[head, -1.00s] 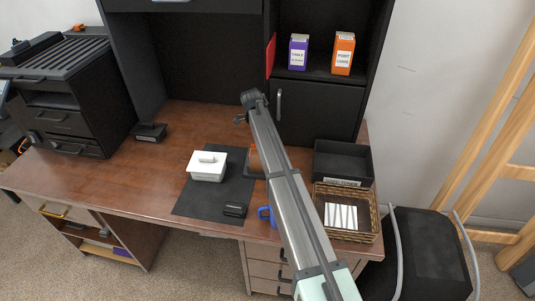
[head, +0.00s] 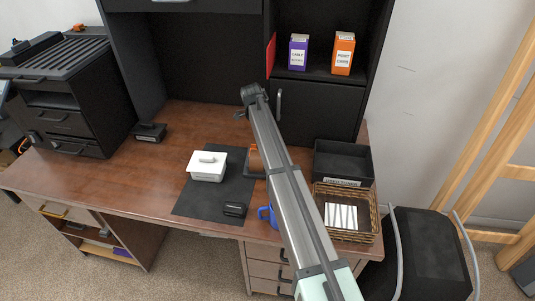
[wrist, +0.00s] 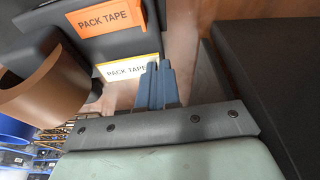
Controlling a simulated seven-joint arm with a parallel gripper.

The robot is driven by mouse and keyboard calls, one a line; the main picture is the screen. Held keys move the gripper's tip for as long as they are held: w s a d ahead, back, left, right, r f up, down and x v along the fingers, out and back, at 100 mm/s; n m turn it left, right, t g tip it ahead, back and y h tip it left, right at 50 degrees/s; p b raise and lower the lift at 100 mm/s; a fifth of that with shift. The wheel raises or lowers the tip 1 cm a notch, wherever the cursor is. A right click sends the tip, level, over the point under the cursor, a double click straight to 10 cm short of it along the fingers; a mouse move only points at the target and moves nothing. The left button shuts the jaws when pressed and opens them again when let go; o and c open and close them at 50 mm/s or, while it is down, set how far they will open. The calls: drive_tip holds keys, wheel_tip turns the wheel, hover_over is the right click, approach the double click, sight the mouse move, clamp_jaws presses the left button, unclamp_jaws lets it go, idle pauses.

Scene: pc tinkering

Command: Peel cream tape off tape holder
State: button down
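The black tape holder (wrist: 60,42) fills the upper left of the wrist view, with a brown tape roll (wrist: 50,90) beside it. An orange strip (wrist: 104,20) and, below it, the cream tape (wrist: 122,69) both read "PACK TAPE". My gripper (wrist: 159,66) has its two blue-grey fingers very close together at the right end of the cream tape, partly covering it. I cannot tell whether the tape is between the fingers. In the head view the brown roll (head: 254,158) shows beside my arm, which hides my gripper and much of the holder.
A white lidded box (head: 207,172) and a small black object (head: 234,210) are on the dark mat (head: 190,205). A blue object (head: 265,213) is beside my arm. A black tray (head: 343,180) and wicker basket (head: 372,215) stand right. The desk's left part is mostly clear.

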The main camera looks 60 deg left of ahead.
drive_tip(key=shift+w+a+r, duration=0.15)
drive_tip(key=shift+a+r, duration=0.05)
drive_tip(key=shift+r, duration=0.65)
drive_tip(key=shift+r, duration=0.15)
idle(0.6)
drive_tip(key=shift+r, duration=2.35)
